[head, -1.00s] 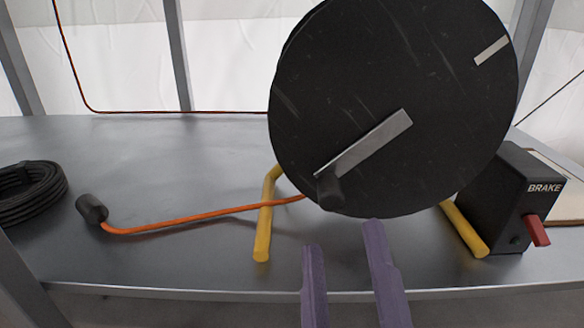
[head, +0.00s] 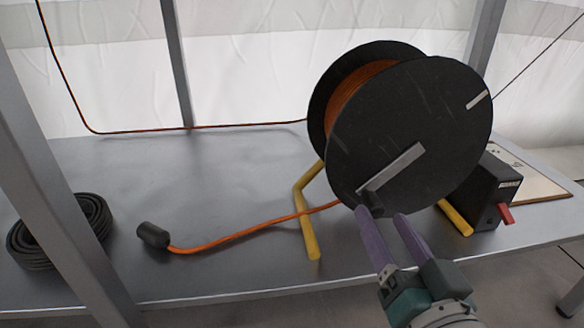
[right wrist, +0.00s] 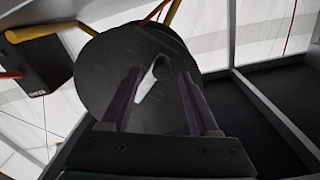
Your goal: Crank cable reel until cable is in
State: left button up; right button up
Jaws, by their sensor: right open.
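The black cable reel (head: 425,125) stands on a yellow frame (head: 307,225), with orange cable (head: 350,92) wound on it. Its pale crank arm (head: 395,165) points down-left to a dark handle (head: 371,203) near the rim. Loose orange cable (head: 245,233) runs left across the table to a black plug (head: 153,235). My right gripper (head: 381,213) is open, its purple fingertips close to the handle. In the right wrist view, the crank arm (right wrist: 152,80) appears between the open fingers; contact cannot be told. My left gripper is not in view.
The grey metal table (head: 190,180) is mostly clear left of the reel. A coiled black cable (head: 60,230) lies at its left end. A black brake box (head: 485,190) with a red lever (head: 506,213) stands right of the reel. Metal posts (head: 178,60) rise around the table.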

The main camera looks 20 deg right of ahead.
aim_at(378, 214)
jog(key=shift+b+x, duration=0.65)
jog(key=shift+x, duration=1.35)
jog(key=shift+a, duration=0.1)
grip_shut()
